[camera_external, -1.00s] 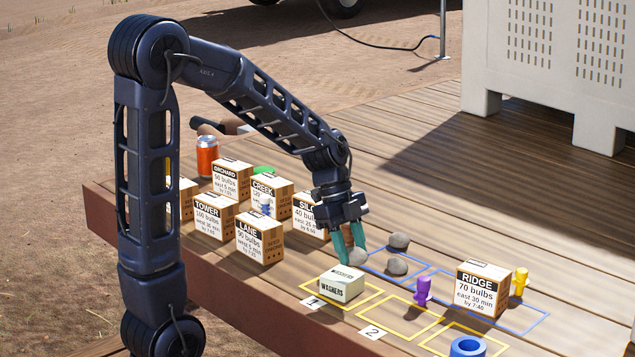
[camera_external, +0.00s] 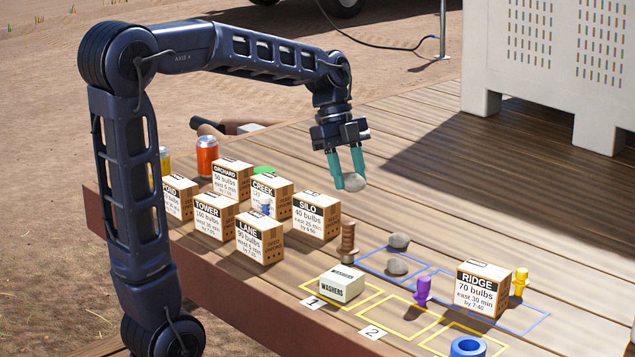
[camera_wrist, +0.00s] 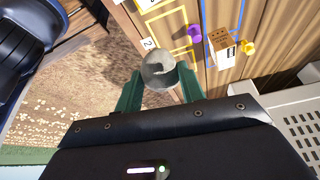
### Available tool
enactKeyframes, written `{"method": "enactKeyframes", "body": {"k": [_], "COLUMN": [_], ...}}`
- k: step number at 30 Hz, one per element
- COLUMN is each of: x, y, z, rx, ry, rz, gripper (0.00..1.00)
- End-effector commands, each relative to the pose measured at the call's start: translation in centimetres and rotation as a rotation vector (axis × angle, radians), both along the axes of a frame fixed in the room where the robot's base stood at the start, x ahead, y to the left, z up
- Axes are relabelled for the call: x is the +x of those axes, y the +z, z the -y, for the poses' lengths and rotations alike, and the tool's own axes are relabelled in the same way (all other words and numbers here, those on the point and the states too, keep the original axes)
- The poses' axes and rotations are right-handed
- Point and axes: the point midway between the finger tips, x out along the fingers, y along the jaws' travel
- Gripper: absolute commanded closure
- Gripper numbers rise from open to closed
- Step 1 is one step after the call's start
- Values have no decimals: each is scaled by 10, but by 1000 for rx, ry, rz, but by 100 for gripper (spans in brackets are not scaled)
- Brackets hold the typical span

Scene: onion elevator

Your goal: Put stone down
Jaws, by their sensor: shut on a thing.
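My gripper (camera_external: 347,169) is shut on a grey stone (camera_external: 354,182) and holds it in the air above the wooden deck. In the wrist view the stone (camera_wrist: 159,69) sits between the two green fingertips. Two other grey stones (camera_external: 399,241) (camera_external: 397,266) rest on the deck at the blue taped outline (camera_external: 372,265), below and to the right of my gripper.
Several labelled boxes, including SILO (camera_external: 316,215) and LANE (camera_external: 259,238), stand to the left. A brown spool-like piece (camera_external: 348,243), the WASHERS box (camera_external: 342,285), a purple figure (camera_external: 423,290), the RIDGE box (camera_external: 483,289), a yellow figure (camera_external: 519,281) and a blue ring (camera_external: 467,346) stand nearby.

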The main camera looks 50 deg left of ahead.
Motion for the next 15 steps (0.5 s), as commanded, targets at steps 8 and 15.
{"method": "enactKeyframes", "body": {"k": [8, 15], "x": [2, 1], "y": [1, -32], "z": [-16, -18], "rx": [-6, -8], "ry": [-205, -231], "rz": [0, -5], "gripper": [96, 96]}}
